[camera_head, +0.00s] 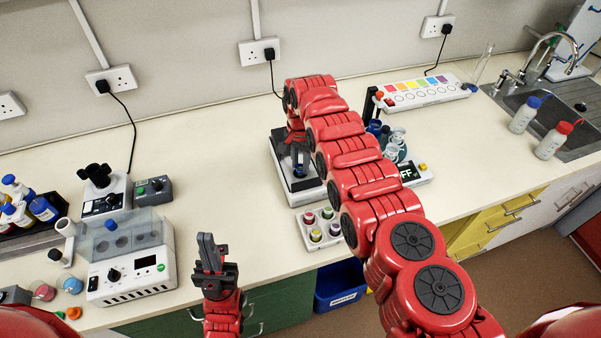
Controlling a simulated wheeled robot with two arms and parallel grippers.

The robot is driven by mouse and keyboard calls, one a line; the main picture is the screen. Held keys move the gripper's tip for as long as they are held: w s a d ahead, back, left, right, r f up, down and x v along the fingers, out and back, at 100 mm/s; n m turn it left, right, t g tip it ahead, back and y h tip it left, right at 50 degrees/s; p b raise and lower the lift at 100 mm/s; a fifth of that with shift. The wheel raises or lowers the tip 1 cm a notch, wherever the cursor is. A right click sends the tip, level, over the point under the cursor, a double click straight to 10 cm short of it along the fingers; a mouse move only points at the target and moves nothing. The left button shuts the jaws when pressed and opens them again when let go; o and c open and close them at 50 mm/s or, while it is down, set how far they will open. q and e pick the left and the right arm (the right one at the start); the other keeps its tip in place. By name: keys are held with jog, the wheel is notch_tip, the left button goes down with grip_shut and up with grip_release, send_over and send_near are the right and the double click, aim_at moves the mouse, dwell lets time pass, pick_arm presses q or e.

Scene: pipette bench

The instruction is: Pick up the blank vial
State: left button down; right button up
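A small white rack (305,236) stands near the front edge of the bench and holds several vials with coloured caps, among them a red-capped vial (309,217) and a yellow-capped vial (316,235). I cannot tell which vial is the blank; no label is readable. My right arm reaches across the bench, and my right gripper (299,160) points down over a grey-and-white instrument (296,190) behind the rack. Its fingertips are small and dark, and I cannot tell whether they hold anything. My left gripper (212,256) is at the front edge, left of the rack, apart from any vial.
A white heater-like unit (130,284) stands at the left, with bottles beyond it. Glassware (396,140) and a small display unit (411,174) are partly behind my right arm. A colour-strip box (420,93) and sink (575,120) are at right. Bench between left unit and instrument is clear.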

grip_shut()
jog(key=shift+r, duration=0.1)
